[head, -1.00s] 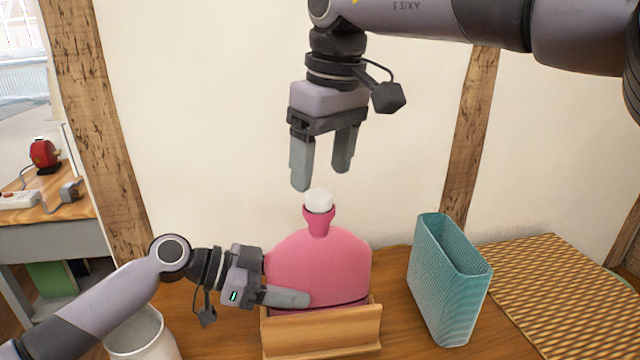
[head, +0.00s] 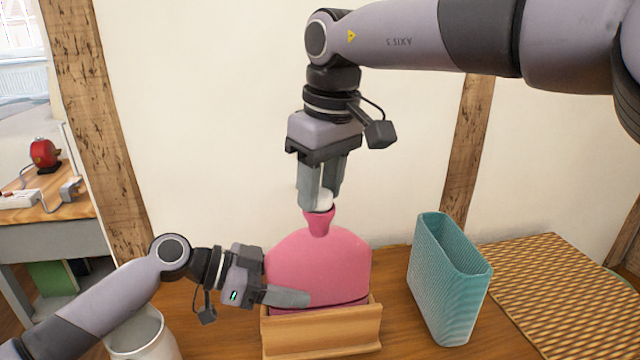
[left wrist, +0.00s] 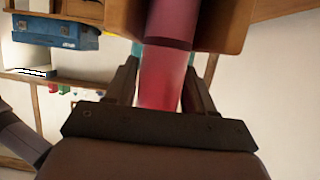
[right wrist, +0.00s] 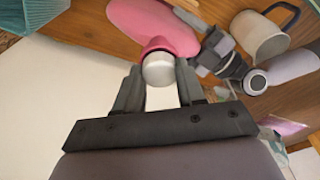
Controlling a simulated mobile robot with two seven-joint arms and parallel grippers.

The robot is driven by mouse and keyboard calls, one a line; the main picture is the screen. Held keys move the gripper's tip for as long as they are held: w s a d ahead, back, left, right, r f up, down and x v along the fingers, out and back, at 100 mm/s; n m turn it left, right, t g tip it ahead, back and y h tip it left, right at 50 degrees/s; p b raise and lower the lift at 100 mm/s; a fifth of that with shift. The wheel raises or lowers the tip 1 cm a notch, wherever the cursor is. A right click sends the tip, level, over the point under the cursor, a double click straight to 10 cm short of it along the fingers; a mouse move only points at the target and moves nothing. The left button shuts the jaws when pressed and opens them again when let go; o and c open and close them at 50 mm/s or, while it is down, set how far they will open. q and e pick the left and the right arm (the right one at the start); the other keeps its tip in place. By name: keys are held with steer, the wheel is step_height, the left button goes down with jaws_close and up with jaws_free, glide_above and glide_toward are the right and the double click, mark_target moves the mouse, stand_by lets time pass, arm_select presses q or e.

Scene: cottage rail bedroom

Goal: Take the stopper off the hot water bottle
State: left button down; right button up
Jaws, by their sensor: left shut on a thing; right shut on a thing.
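The pink hot water bottle (head: 325,255) stands upright in a wooden holder (head: 320,335) on the table. Its white stopper (head: 325,200) sits in the neck at the top, and it also shows in the right wrist view (right wrist: 158,70). My right gripper (head: 321,203) points down from above and is shut on the stopper, one finger on each side. My left gripper (head: 300,298) is shut on the lower body of the bottle from the left, just above the holder. In the left wrist view the bottle (left wrist: 162,75) lies between both fingers. The far finger is hidden in the head view.
A teal ribbed open container (head: 445,285) stands right of the holder. A woven mat (head: 555,290) lies farther right. A whitish mug (head: 140,335) stands at the front left, close under my left arm. The wall is behind the table.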

steer(key=n, duration=0.4)
steer(key=shift+g, duration=0.3)
steer(key=n, duration=0.4)
steer(key=shift+w+n+g+y, duration=0.1)
steer(key=shift+n+g+y, duration=0.2)
steer(key=shift+n, duration=0.1)
steer(key=n, duration=0.4)
steer(key=shift+g, duration=0.3)
steer(key=n, duration=0.3)
steer(key=shift+n+g, duration=0.3)
